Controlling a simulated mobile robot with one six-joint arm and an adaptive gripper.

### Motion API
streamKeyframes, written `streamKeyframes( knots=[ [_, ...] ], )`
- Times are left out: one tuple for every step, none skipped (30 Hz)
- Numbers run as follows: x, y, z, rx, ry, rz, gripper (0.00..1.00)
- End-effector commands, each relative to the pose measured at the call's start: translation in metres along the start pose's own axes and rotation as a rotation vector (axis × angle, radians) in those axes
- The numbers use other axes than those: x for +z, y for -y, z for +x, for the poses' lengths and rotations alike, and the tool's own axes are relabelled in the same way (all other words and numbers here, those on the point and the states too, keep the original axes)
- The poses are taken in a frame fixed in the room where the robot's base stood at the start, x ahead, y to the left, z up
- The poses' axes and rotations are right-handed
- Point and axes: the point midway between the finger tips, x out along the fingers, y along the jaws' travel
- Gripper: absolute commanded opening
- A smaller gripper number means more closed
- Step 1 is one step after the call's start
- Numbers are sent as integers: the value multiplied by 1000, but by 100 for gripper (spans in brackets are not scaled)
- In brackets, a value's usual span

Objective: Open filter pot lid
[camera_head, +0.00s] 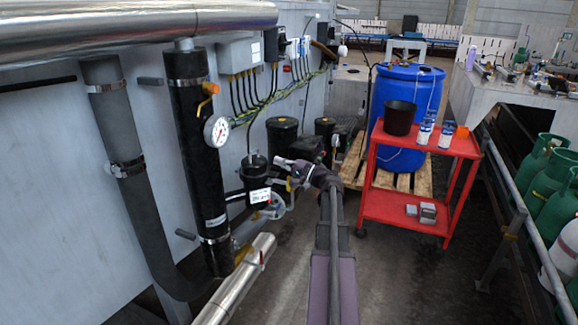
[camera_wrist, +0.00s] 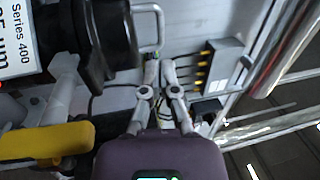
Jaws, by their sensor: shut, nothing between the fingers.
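The filter pot (camera_head: 257,192) is a black cylinder with a white label, low beside the wall unit in the head view. Its black lid (camera_head: 254,163) is on top and looks closed. In the wrist view, the filter pot's label (camera_wrist: 18,38) reads "Series 400" at the upper left, with the black lid (camera_wrist: 112,38) beside it. A pale U-shaped handle (camera_wrist: 161,30) shows beyond the lid. My gripper (camera_wrist: 160,68) is shut and empty, its fingertips near the lid and handle; contact cannot be told. In the head view, my gripper (camera_head: 279,161) is just right of the pot.
A yellow valve handle (camera_wrist: 45,142) is close at the lower left of the wrist view. A red cart (camera_head: 400,208) and blue barrel (camera_head: 408,95) stand to the right. A thick black pipe (camera_head: 199,150) with a gauge (camera_head: 216,131) stands left.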

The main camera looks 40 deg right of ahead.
Motion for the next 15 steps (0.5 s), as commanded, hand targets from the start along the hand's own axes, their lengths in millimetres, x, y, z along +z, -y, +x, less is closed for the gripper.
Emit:
streamKeyframes(
  knots=[
    [0, 1, 9, 0, 2, 0, 0],
    [-1, 2, 14, 0, 1, 0, 0],
    [-1, 2, 20, 0, 1, 0, 0],
    [-1, 1, 25, 0, 2, 0, 0],
    [0, 1, 29, 0, 2, 0, 0],
    [-1, 1, 34, 0, 1, 0, 0],
    [-1, 1, 38, 0, 0, -1, 0],
    [-1, 1, 42, 0, 0, -1, 0],
    [-1, 1, 47, 0, 1, -1, 0],
    [0, 1, 51, 0, 1, -1, 0],
    [-1, 1, 54, 0, 1, -1, 0],
    [-1, 1, 57, 0, 0, -1, 0],
    [-1, 1, 59, 0, -1, -1, 0],
    [-1, 1, 61, 0, -1, -1, 0],
    [-1, 1, 64, 0, -1, -1, 0]
  ],
)
